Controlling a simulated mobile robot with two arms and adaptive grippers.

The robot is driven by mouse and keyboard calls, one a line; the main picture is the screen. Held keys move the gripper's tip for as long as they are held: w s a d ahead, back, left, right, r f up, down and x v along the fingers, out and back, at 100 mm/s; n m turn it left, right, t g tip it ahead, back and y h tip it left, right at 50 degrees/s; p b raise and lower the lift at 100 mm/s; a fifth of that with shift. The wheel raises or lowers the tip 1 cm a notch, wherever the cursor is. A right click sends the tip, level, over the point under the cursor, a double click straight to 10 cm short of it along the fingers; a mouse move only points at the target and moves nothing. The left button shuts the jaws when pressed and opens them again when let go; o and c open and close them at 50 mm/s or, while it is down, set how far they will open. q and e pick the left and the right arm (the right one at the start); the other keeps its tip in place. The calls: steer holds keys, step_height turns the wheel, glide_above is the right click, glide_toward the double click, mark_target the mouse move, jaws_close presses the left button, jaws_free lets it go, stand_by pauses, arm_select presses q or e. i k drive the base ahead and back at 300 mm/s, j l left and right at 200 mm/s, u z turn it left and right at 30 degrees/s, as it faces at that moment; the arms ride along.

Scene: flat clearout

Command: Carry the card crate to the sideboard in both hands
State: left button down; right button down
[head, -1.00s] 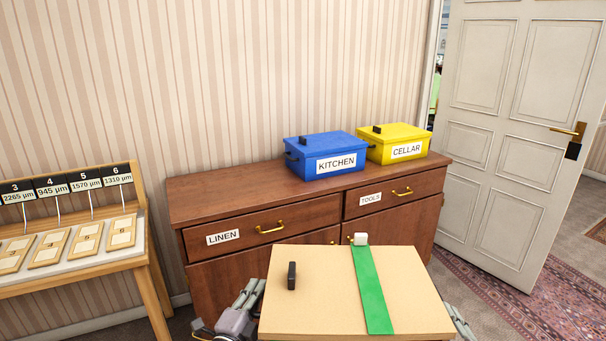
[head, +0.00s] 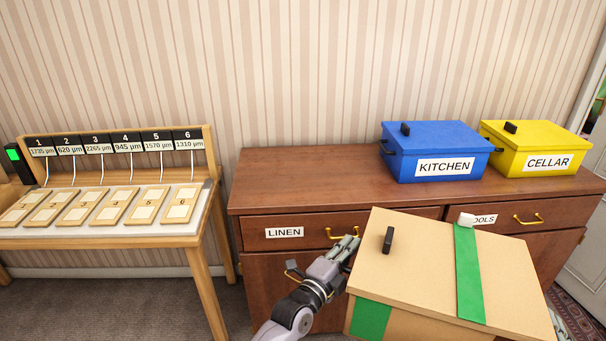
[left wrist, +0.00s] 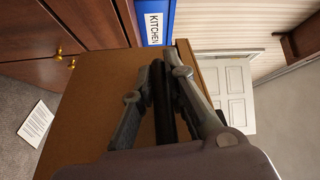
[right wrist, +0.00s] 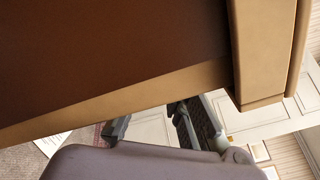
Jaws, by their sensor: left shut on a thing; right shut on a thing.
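The card crate (head: 420,250) is a tan lidded box with green tape and a small black block on its lid. It is in front of the sideboard (head: 300,175), and its top hides part of the drawer fronts. My left gripper (head: 345,250) is at the crate's left side. In the left wrist view my left gripper (left wrist: 160,95) is shut around a black handle (left wrist: 163,115) on the crate. My right gripper (right wrist: 150,125) is at the crate's other side, shut on it; its grip point is partly hidden.
A blue KITCHEN box (head: 430,145) and a yellow CELLAR box (head: 530,145) stand on the right half of the sideboard; its left top is clear. A slanted wooden stand (head: 215,215) with numbered plates is to the left. A paper (left wrist: 37,123) lies on the floor.

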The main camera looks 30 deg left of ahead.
mark_target(307, 172)
steer(key=i+u, duration=0.1)
steer(key=u, duration=0.6)
